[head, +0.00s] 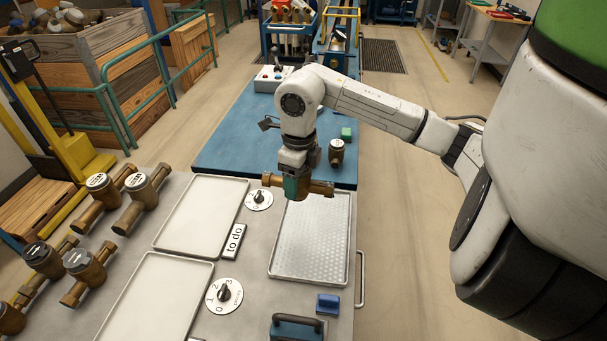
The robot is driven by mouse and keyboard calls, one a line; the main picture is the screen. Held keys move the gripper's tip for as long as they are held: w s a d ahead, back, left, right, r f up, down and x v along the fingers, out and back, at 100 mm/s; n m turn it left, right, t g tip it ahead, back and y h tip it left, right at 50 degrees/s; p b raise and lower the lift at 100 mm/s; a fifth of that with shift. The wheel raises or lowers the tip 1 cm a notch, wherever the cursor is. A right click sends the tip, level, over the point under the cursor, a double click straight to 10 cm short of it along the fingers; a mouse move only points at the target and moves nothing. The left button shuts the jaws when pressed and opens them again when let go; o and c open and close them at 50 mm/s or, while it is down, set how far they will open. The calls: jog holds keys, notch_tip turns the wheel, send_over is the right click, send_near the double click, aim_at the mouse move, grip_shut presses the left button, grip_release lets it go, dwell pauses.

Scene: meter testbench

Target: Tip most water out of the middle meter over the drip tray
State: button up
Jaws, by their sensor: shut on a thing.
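My gripper (296,187) is shut on a brass water meter (321,188), whose pipe ends stick out left and right of the fingers. The meter is above the far end of the drip tray (311,275), a metal tray with a dimpled floor. The meter's pipe looks roughly level. Its dial face is hidden by the gripper, and I cannot see any water. From this view alone I cannot tell whether it is the middle meter.
Several brass meters (141,191) stand at left.

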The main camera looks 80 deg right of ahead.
aim_at(317, 184)
jog(key=t+b, duration=0.1)
jog(key=s+t+b, duration=0.1)
jog(key=t, duration=0.1)
jog(key=s+t+b, duration=0.1)
jog(key=shift+s+f+t, duration=0.1)
jog(key=shift+f+t, duration=0.2)
jog(key=shift+f, duration=0.05)
jog(key=shift+f+b, duration=0.15)
jog(key=shift+b, duration=0.7)
jog(key=t+b, duration=0.1)
jog(key=b, duration=0.2)
jog(key=s+t+b, duration=0.1)
jog(key=t+b, duration=0.1)
jog(key=b, duration=0.2)
jog(key=shift+f, duration=0.3)
jog(key=t+b, duration=0.1)
jog(key=b, duration=0.2)
jog(key=shift+s+f, duration=0.1)
jog(key=shift+s, duration=0.05)
jog(key=shift+s+t+b, duration=0.1)
jog(key=shift+t+b, duration=0.2)
jog(key=shift+b, duration=0.55)
jog(key=shift+r, duration=0.2)
dwell(0.7)
